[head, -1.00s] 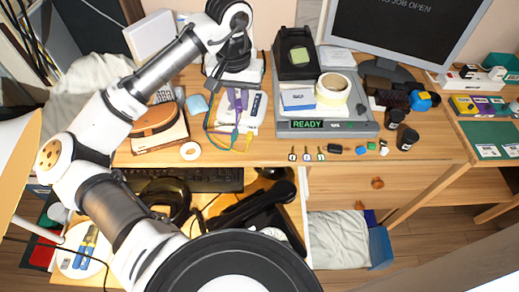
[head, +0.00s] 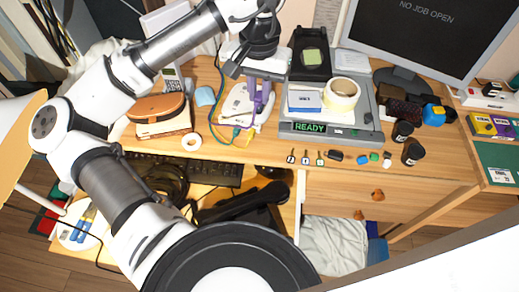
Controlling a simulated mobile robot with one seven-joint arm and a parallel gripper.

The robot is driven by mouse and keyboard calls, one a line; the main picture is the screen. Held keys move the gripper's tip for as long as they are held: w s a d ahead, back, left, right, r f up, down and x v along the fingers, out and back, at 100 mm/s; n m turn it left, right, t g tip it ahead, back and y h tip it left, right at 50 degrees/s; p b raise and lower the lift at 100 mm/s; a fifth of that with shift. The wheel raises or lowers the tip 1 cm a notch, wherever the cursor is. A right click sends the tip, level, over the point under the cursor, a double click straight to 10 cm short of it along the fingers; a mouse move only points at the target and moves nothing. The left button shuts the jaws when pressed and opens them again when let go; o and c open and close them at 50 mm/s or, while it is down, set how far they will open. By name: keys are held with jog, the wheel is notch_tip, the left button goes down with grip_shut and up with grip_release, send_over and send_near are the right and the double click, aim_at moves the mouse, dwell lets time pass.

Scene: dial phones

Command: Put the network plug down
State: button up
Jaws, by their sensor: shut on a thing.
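My gripper (head: 257,104) points down at the back of the desk, with purple parts at its lower end. It is over the right part of a small white device (head: 236,103), left of the grey tray. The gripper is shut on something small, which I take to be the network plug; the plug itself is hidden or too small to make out. A teal cable (head: 214,124) loops along the left of the white device and runs to just below the gripper. I cannot tell whether the held plug touches the desk.
The grey tray (head: 350,135) with the READY display holds a blue-white box (head: 305,98) and a tape roll (head: 342,94). A brown-topped phone (head: 158,110) stands left. Several small keys lie in front of the tray. Bare desk (head: 235,150) shows in front of the gripper.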

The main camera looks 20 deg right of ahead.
notch_tip(320, 180, down, 20)
jog(key=shift+r+p, duration=0.1)
jog(key=shift+p, duration=1)
jog(key=shift+f, duration=0.25)
jog(key=o, duration=0.8)
jog(key=shift+r, duration=0.15)
notch_tip(320, 180, up, 12)
jog(key=shift+r+b, duration=0.1)
jog(key=shift+b, duration=0.55)
